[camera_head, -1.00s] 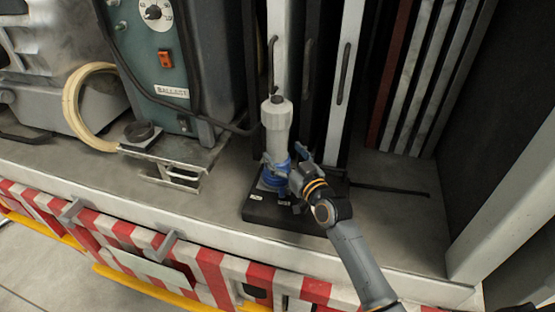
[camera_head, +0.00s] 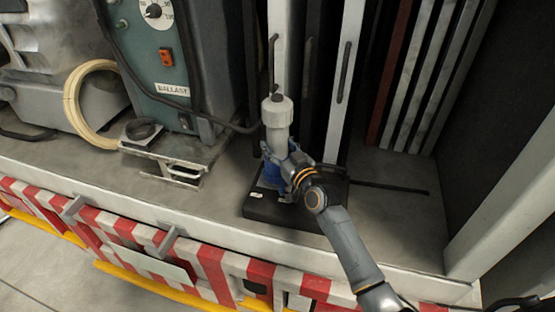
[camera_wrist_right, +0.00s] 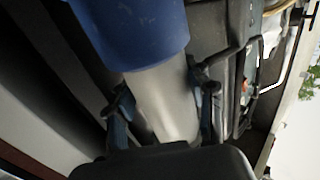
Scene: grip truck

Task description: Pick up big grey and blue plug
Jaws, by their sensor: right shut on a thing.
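The big grey and blue plug (camera_head: 277,118) stands upright on a black base plate (camera_head: 262,208) in the head view, with its grey body up and its blue part low down. My right gripper (camera_head: 284,165) is shut on the plug's grey body, just above the blue part. In the right wrist view the plug's grey body (camera_wrist_right: 165,95) lies between the two fingers, with the blue part (camera_wrist_right: 130,30) beyond them. The gripper hides some of the plug's lower part in the head view. My left gripper is not in view.
A green ballast box (camera_head: 155,60) and a beige coiled hose (camera_head: 75,110) stand to the left. Upright light-coloured rails (camera_head: 345,80) rise close behind the plug. A thin black rod (camera_head: 390,188) lies to the right. The red and white striped truck edge (camera_head: 130,232) runs along the front.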

